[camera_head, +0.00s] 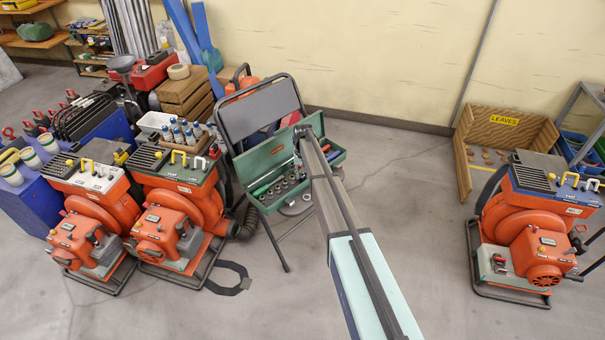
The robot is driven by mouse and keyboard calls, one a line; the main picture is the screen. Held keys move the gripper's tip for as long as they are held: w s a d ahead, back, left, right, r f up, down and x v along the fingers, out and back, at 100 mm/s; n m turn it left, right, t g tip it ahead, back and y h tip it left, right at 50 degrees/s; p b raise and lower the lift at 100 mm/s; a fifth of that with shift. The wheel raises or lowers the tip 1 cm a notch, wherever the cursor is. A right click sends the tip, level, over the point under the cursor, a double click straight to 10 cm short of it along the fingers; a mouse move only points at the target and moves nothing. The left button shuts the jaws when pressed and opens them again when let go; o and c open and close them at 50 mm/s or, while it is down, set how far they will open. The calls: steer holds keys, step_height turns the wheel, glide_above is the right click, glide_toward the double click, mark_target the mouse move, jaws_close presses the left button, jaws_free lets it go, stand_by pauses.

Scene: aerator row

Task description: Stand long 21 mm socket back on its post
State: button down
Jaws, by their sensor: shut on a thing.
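An open green socket case (262,201) sits on a folding chair, its lid raised behind it. Several metal sockets (284,186) stand in rows inside, too small to read sizes. My gripper (297,164) is small and mostly hidden behind the end of my arm, over the case. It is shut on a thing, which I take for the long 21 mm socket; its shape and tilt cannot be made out. The posts under my arm are hidden, and I cannot tell whether the held piece touches one.
The black folding chair (260,108) has its backrest up behind the case. Orange aerators stand left (167,235) and right (525,236). A wooden leaves bin (463,159) stands at the back right. Floor is clear between chair and right aerator.

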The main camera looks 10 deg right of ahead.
steer(key=shift+f, duration=0.1)
steer(key=c, duration=0.8)
jaws_free()
steer(key=shift+o, duration=0.2)
steer(key=shift+r+p, duration=1.5)
steer(key=shift+r, duration=2)
